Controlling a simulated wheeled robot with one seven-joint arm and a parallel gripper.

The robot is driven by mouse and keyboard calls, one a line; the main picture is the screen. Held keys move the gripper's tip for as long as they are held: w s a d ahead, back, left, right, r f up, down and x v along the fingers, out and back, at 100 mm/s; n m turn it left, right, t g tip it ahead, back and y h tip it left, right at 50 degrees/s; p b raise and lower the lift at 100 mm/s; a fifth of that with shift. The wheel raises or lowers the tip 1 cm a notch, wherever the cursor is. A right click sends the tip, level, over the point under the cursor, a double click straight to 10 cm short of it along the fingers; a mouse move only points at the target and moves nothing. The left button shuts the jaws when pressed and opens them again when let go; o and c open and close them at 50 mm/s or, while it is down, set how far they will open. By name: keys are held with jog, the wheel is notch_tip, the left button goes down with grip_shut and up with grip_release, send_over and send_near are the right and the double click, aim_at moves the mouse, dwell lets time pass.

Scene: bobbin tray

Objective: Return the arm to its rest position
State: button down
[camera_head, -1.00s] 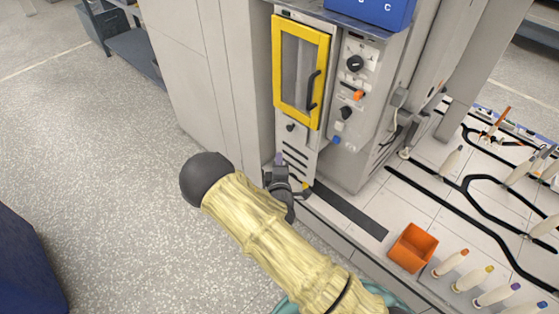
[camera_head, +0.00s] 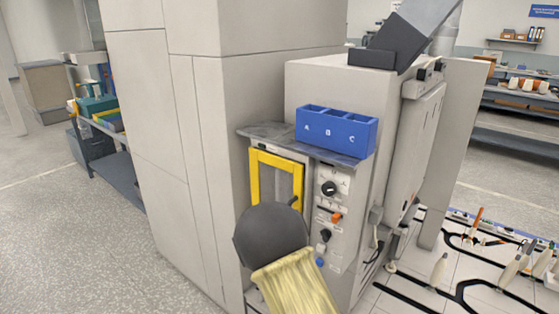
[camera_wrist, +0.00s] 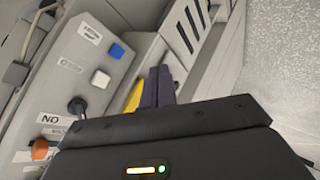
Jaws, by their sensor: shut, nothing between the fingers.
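My arm rises from the bottom edge of the head view, a pale yellow sleeved link ending in a dark rounded joint in front of the machine. My gripper is hidden behind it there. In the wrist view my gripper (camera_wrist: 158,86) shows two dark fingers close together, shut and empty. They point at the lower front of the machine, near the yellow door frame (camera_wrist: 135,97). I cannot tell the exact gap between the fingertips and the machine.
The grey machine (camera_head: 320,85) has a yellow-framed door (camera_head: 254,180), knobs (camera_head: 329,188) and a shelf with a blue A-B-C bin (camera_head: 337,131). A tall grey cabinet (camera_head: 195,150) stands left of it. White floor tiles with black tracks and bobbins (camera_head: 438,270) lie at right. Open floor (camera_head: 90,240) is at left.

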jog(key=s+d+r+m+g, duration=0.3)
jog(key=s+r, duration=0.1)
jog(key=s, duration=0.3)
jog(key=s+d+r+m+g+y, duration=0.1)
jog(key=s+d+r+m+g, duration=0.1)
jog(key=s+d+r, duration=0.4)
jog(key=s+d+r+m+g, duration=0.1)
jog(key=s+r+m+g, duration=0.2)
jog(key=s, duration=0.6)
notch_tip(320, 180, up, 17)
jog(key=p, duration=1.6)
jog(key=shift+w+d+p, duration=0.15)
jog(key=shift+w+p, duration=0.15)
jog(key=shift+p, duration=0.05)
jog(key=shift+f, duration=0.1)
jog(key=c, duration=2.2)
grip_release()
